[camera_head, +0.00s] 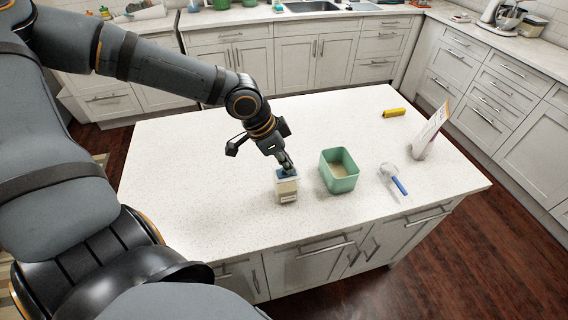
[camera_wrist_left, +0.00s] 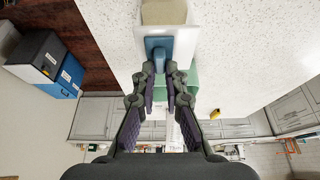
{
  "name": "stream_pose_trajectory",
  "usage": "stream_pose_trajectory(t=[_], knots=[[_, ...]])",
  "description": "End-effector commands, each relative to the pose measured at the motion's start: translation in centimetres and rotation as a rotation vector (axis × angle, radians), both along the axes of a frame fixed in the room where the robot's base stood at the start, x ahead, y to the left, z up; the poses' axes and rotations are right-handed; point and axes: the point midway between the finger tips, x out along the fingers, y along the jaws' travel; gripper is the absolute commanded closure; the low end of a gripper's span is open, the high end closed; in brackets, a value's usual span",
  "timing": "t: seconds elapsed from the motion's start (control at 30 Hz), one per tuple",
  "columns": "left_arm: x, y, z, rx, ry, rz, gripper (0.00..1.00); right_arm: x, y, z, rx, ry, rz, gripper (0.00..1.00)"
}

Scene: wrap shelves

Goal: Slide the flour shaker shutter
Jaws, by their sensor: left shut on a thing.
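The flour shaker (camera_head: 287,188) stands upright on the white island near its front edge. It has a cream body and a blue part on top. In the left wrist view the shaker (camera_wrist_left: 182,38) is at the top centre, with its blue part (camera_wrist_left: 158,43) toward my fingers. My left gripper (camera_head: 285,166) reaches down from above to the shaker's top. In the left wrist view its fingertips (camera_wrist_left: 159,68) are shut on the blue part, one on each side. My right gripper is not in view.
A green open bin (camera_head: 350,186) stands just right of the shaker. A scoop with a blue handle (camera_head: 399,185), a white bag (camera_head: 430,134) and a yellow roll (camera_head: 394,112) are farther right. The island top (camera_head: 190,190) is clear on the left.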

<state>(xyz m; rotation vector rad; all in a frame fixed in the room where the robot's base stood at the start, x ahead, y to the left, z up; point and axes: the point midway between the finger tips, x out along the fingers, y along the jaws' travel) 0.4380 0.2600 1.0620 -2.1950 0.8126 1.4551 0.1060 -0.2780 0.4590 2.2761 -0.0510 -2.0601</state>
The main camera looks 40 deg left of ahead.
Motion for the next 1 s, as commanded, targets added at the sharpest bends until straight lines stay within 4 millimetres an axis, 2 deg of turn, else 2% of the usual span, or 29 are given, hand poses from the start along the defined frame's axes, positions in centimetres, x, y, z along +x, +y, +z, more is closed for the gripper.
stream_pose_trajectory(t=[0.63, 0.67, 0.77, 1.0], knots=[[-0.71, -0.81, -0.02, 0.0, 0.0, 0.001, 0.97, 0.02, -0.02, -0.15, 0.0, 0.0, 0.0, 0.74], [-0.71, -0.81, -0.02, 0.0, 0.001, 0.001, 0.86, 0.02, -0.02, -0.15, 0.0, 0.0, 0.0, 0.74], [-0.71, -0.81, -0.02, 0.0, 0.0, 0.001, 0.74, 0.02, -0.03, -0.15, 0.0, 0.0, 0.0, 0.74], [-0.7, -0.8, 0.0, 0.0, 0.0, 0.0, 0.74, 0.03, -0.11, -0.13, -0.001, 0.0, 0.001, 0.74]])
